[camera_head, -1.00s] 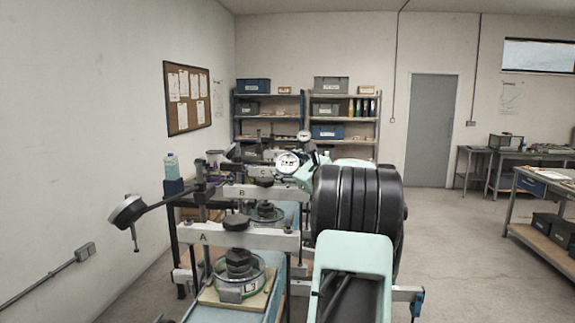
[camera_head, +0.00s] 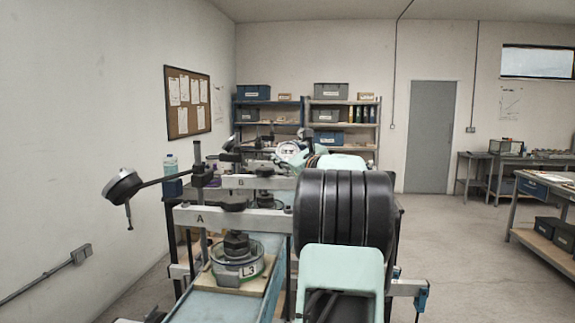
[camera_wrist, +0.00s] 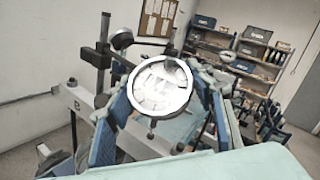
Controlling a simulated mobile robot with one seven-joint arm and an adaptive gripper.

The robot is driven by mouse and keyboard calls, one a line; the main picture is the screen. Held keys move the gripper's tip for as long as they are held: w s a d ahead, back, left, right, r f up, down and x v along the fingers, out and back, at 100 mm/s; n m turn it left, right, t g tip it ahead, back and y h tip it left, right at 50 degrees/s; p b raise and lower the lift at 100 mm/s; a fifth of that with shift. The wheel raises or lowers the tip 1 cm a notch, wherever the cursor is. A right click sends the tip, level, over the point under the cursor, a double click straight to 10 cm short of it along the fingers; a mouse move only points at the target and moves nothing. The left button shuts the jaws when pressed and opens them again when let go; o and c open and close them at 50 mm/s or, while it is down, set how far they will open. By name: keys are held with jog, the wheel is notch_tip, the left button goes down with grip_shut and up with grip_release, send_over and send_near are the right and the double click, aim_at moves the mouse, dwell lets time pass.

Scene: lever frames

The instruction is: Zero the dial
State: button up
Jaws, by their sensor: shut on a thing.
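The round dial (camera_wrist: 160,88) with a silver rim fills the middle of the wrist view. Its face is washed out by glare, so I cannot read the needle. My gripper (camera_wrist: 164,94) has its blue fingers on either side of the dial's rim and is shut on it. A stem points down below the dial. In the head view a white dial face (camera_head: 287,149) shows small beyond beam B (camera_head: 240,182); my arm hides most of the gripper there. Another gauge (camera_head: 122,187), seen from the back, hangs on a rod at the left by beam A (camera_head: 198,218).
Lever frames stand in a row on a blue bench (camera_head: 205,304). A ring marked L3 (camera_head: 237,268) sits under a screw at frame A. Posts and beams stand close around the dial. Shelves (camera_head: 343,117) are at the back; open floor lies to the right.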

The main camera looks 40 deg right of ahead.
jog(key=shift+a+f+m+h+b, duration=0.15)
jog(key=shift+m+h+b, duration=1.4)
jog(key=shift+b, duration=2.6)
jog(key=shift+r+m+g+h+b, duration=0.25)
jog(key=shift+m+g+h+b, duration=0.2)
jog(key=shift+m+b, duration=0.25)
jog(key=o, duration=1.2)
jog(key=v, duration=0.7)
jog(key=shift+s, duration=0.3)
